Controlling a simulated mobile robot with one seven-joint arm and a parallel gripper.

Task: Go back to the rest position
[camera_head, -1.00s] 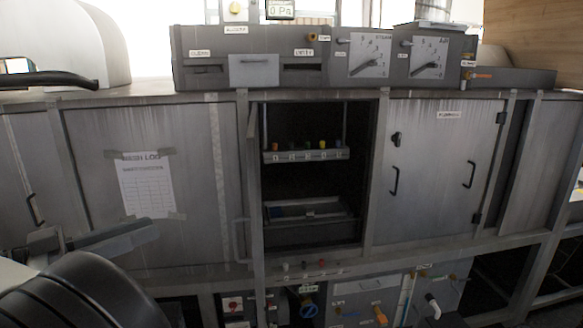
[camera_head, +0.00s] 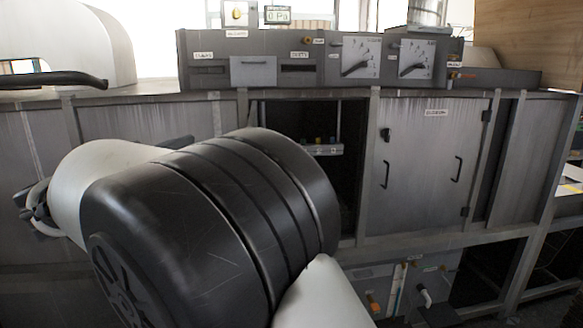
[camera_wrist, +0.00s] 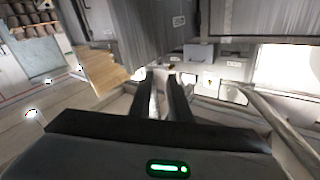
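My gripper (camera_wrist: 161,78) shows in the wrist view with its two dark fingers a little apart and nothing seen between them. The open compartment (camera_head: 353,180) of the grey cabinet is partly covered by my arm. A shelf with coloured knobs (camera_head: 325,150) shows inside it. The lower part of the compartment is hidden.
A closed cabinet door (camera_head: 425,160) with handles is right of the compartment. A control panel with two dials (camera_head: 385,58) stands on top. Pipes and valves (camera_head: 405,290) sit below. The wrist view shows a wooden panel (camera_wrist: 100,72) and open floor (camera_wrist: 50,115) at left.

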